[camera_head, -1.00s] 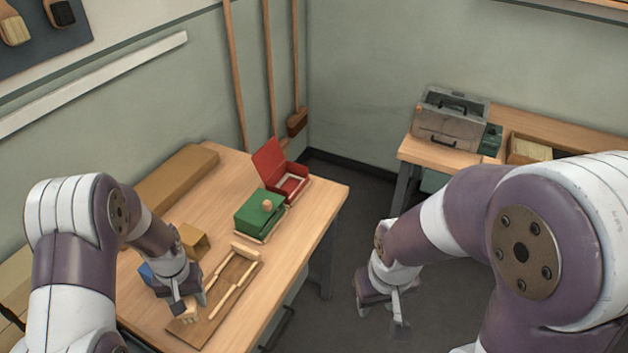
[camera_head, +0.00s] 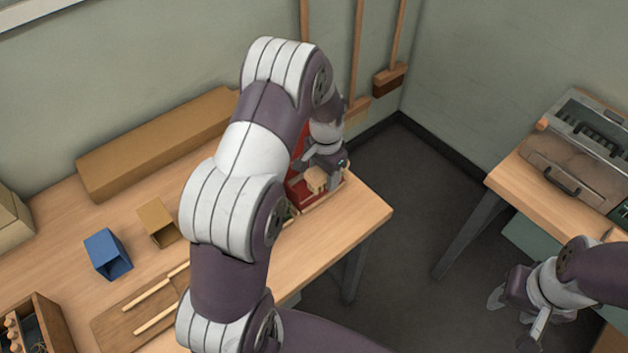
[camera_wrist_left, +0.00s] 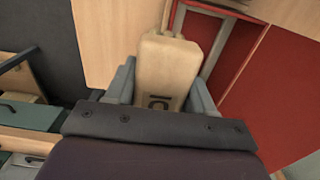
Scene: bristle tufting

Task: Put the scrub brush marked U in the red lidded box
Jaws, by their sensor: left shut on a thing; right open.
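The scrub brush (camera_head: 316,180) is a pale wooden block held in my left gripper (camera_head: 322,172). In the left wrist view the brush (camera_wrist_left: 165,65) sits between the two fingers, with a dark mark on its face partly cut off by the gripper, so I cannot read it for certain. The red lidded box (camera_head: 324,199) stands open under and around the brush. In the wrist view its open lid (camera_wrist_left: 280,90) is at the right, and the brush is beside the box's inside (camera_wrist_left: 222,50). I cannot tell whether they touch. My right gripper (camera_head: 517,312) is open and empty, off the tables.
My left arm hides most of the green box. A wooden board with two sticks (camera_head: 160,305), a blue holder (camera_head: 108,254) and a tan holder (camera_head: 158,222) lie on the table. A long brown box (camera_head: 155,145) lines the wall. A grey toolbox (camera_head: 575,150) stands on the right table.

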